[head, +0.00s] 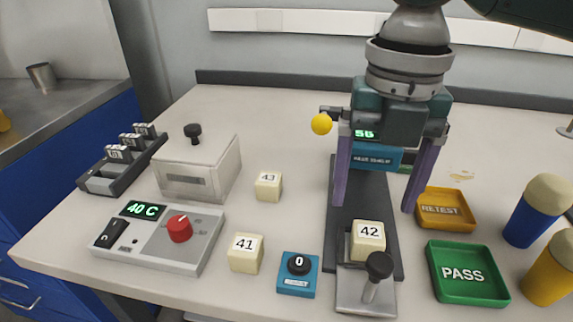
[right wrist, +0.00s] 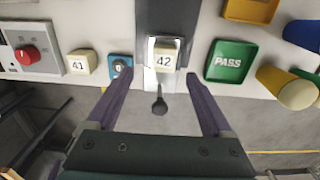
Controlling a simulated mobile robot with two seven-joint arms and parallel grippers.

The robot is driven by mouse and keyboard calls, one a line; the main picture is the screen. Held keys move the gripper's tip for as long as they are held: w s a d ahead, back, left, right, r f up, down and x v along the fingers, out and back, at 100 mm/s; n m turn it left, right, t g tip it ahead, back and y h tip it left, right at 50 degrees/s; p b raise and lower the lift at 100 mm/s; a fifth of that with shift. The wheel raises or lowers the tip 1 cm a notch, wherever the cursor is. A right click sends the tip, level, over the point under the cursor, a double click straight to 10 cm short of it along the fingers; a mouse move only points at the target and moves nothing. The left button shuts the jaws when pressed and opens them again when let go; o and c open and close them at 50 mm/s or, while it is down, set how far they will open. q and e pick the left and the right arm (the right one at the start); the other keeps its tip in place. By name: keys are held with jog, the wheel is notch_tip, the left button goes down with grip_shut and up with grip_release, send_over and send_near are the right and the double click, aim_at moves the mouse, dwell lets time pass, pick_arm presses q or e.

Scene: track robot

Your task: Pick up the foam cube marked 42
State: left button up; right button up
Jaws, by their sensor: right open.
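The foam cube marked 42 (head: 368,240) is cream-coloured and sits upright on the dark track fixture (head: 384,210), near its front end. Behind the black-knobbed lever (head: 378,268) the cube shows its number. It also shows in the right wrist view (right wrist: 164,61). My right gripper (head: 376,207) is open, its two purple fingers pointing down, spread wider than the cube. In the head view the fingertips appear above and behind the cube. In the right wrist view the fingers (right wrist: 160,92) lie to either side of the lever, with nothing between them held. My left gripper is not in view.
Foam cubes 41 (head: 245,254) and 43 (head: 268,187) stand to the left. A blue button box (head: 298,275) is left of the track. The green PASS tray (head: 470,292) and yellow RETEST tray (head: 446,225) are right. A heater panel (head: 150,252) and a lidded box (head: 200,172) stand further left.

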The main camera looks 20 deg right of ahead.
aim_at(369, 232)
jog(key=f, duration=0.5)
jog(key=f+b, duration=0.1)
jog(key=f, duration=0.1)
jog(key=shift+s+d+f, duration=0.15)
jog(key=shift+d+f, duration=0.15)
grip_shut()
dwell(0.4)
